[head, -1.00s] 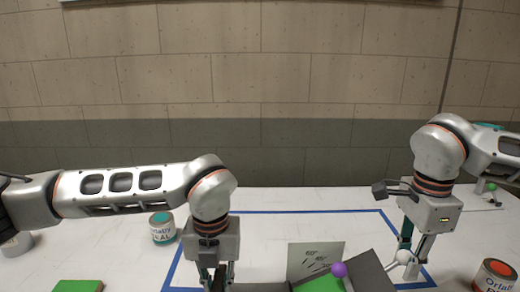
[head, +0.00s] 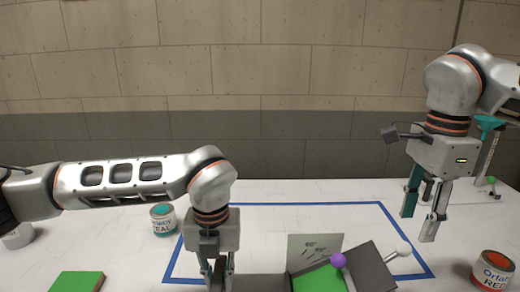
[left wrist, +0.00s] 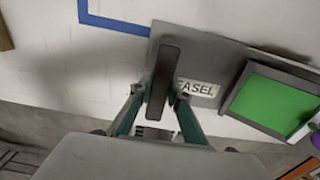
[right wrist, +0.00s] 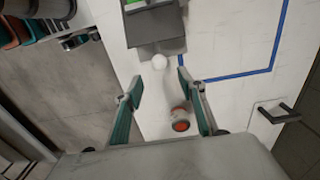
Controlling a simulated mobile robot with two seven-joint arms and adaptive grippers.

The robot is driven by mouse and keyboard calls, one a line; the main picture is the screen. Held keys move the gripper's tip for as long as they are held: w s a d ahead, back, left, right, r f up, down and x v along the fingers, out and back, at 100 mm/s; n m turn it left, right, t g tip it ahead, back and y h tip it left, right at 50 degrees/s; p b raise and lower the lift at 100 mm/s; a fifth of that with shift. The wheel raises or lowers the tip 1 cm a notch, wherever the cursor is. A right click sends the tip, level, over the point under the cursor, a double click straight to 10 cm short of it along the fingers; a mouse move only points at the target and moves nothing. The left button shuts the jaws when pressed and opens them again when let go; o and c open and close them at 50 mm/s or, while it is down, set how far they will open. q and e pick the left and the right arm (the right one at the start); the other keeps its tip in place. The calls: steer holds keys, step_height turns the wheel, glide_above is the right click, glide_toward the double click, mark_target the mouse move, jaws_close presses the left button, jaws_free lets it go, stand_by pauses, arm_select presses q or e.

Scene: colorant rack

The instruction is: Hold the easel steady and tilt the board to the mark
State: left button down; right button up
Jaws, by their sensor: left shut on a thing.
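The easel shows at the bottom of the head view, with its green board (head: 318,279), a purple ball (head: 338,260) at the board's edge, and a white knob (head: 403,249) on a thin rod at right. An upright grey card (head: 306,247) behind it bears angle marks, too small to read surely. My left gripper (head: 218,276) is shut on the easel's dark upright handle (left wrist: 164,65), beside the EASEL label (left wrist: 197,88) on the grey base. My right gripper (head: 420,226) is open and empty, above and right of the white knob, which also shows in the right wrist view (right wrist: 160,62).
A blue outline (head: 310,207) on the white table surrounds the easel area. A teal can (head: 163,220) stands at left and a red can (head: 492,271) at right. A green block (head: 77,281) lies front left. A stand with a teal top (head: 488,124) is at far right.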

steer(key=shift+r, duration=1.45)
arm_select(q)
steer(key=c, duration=1.8)
jaws_free()
steer(key=shift+c, duration=0.2)
steer(key=shift+r, duration=0.1)
